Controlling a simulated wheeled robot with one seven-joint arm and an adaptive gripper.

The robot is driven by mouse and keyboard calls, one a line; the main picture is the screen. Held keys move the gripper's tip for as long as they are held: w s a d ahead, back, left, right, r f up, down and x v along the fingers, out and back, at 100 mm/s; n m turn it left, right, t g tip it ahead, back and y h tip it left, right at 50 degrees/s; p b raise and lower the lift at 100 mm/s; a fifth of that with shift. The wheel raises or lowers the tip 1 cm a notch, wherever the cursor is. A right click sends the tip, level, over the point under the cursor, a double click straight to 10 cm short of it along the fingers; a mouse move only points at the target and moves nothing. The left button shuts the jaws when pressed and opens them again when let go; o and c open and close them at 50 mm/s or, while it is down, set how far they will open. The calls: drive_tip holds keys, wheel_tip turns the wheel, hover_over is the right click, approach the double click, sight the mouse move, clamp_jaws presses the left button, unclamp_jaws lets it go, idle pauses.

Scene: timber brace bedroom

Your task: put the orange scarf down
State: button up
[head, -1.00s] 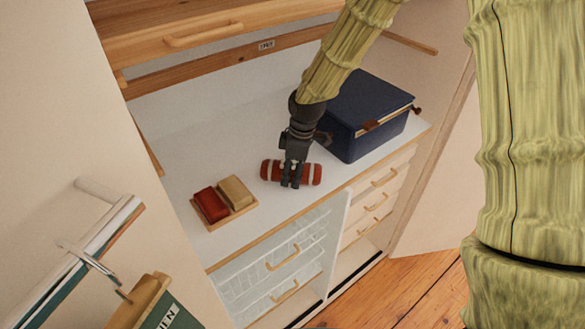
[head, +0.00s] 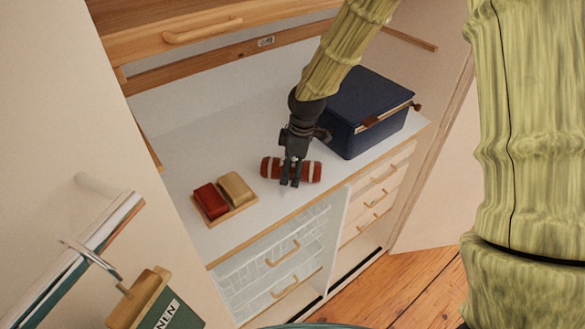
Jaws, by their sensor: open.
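The orange scarf (head: 312,172) is a reddish-orange roll with pale bands near its ends. It lies on the white counter top, near the front edge. My gripper (head: 290,183) points down at the roll, with its fingers open at the middle of it. The fingers hide the middle part of the roll. I cannot tell whether they touch it.
A dark blue box (head: 366,112) stands close behind and right of my gripper. A small wooden tray (head: 232,213) with a red and a tan block is at left on the white counter (head: 215,135). A wooden drawer (head: 210,35) hangs above. Drawers are below.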

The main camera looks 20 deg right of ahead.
drive_tip(key=r+b, duration=0.1)
drive_tip(key=r, duration=0.3)
drive_tip(key=d+r+b, duration=0.1)
drive_tip(key=r, duration=0.3)
drive_tip(key=r+b, duration=0.1)
drive_tip(key=r, duration=0.3)
drive_tip(key=shift+s+d, duration=0.35)
drive_tip(key=shift+s, duration=0.05)
drive_tip(key=shift+f, duration=0.1)
